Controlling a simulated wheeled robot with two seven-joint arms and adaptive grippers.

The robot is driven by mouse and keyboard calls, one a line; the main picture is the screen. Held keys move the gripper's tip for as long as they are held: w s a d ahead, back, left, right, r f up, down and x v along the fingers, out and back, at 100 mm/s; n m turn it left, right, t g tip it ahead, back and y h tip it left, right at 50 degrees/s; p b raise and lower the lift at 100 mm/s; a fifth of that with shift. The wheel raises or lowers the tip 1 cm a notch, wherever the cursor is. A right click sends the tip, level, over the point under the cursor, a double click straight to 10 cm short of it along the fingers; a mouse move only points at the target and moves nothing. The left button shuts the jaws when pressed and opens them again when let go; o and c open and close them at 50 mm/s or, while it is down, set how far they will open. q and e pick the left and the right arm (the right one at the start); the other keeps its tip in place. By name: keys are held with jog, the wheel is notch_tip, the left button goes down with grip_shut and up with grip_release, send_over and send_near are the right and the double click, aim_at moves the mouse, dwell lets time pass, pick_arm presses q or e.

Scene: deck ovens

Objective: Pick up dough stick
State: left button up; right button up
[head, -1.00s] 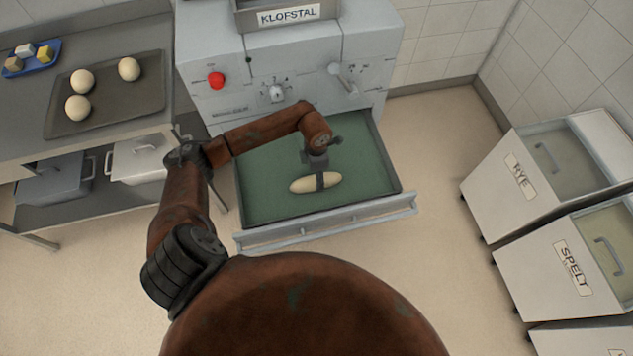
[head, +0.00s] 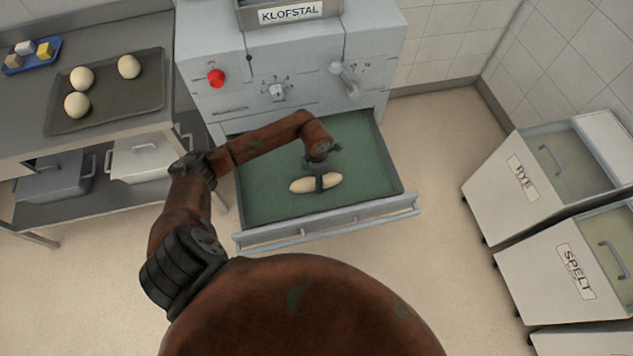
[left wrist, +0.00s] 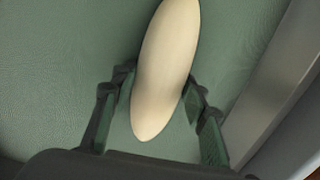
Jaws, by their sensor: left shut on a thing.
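The dough stick (head: 301,186) is a pale, tapered roll over the green tray (head: 262,205) of the pulled-out drawer in the machine. My left gripper (head: 320,184) comes from above and is shut around the middle of the dough stick. In the left wrist view the dough stick (left wrist: 166,65) lies between the two fingers of the left gripper (left wrist: 160,105), its near end tapering toward the palm. Whether it is clear of the green surface cannot be told. My right gripper is not in view.
The drawer's front rail (head: 330,222) runs along the near side of the tray. A table at left holds a dark tray (head: 110,115) with 3 dough balls and a small blue tray (head: 45,62). Bins marked RYE (head: 490,190) and SPELT (head: 530,275) stand at right. Floor between is clear.

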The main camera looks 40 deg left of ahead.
pick_arm(q)
jog(key=c, duration=0.4)
jog(key=shift+r, duration=0.1)
jog(key=shift+c, duration=0.2)
